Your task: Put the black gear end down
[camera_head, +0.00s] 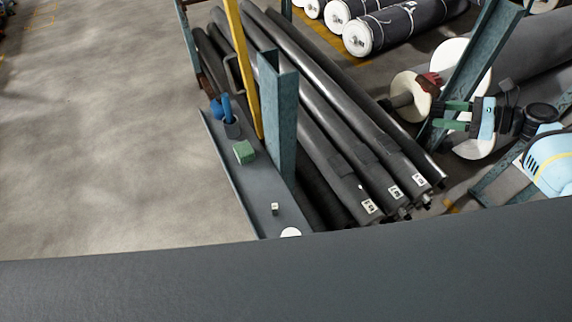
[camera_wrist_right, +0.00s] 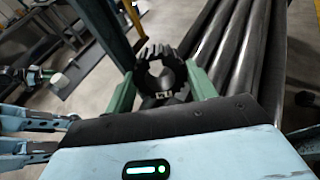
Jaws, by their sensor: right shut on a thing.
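My right gripper (camera_head: 452,115) is at the right of the head view, in front of a white roll flange. Its green fingers also show in the right wrist view (camera_wrist_right: 163,90), shut on a black toothed gear (camera_wrist_right: 177,74). The gear is held between the two fingertips with its round hole facing the wrist camera. What lies directly under the gear is hard to tell. My left gripper is not in view in the head view.
A narrow grey shelf (camera_head: 235,185) holds a blue cup (camera_head: 232,128), a green block (camera_head: 243,152), a small pale cube (camera_head: 275,208) and a white disc (camera_head: 290,232). A teal post (camera_head: 281,120) and yellow bar (camera_head: 243,75) stand beside long dark rolls (camera_head: 335,130). The left floor is clear.

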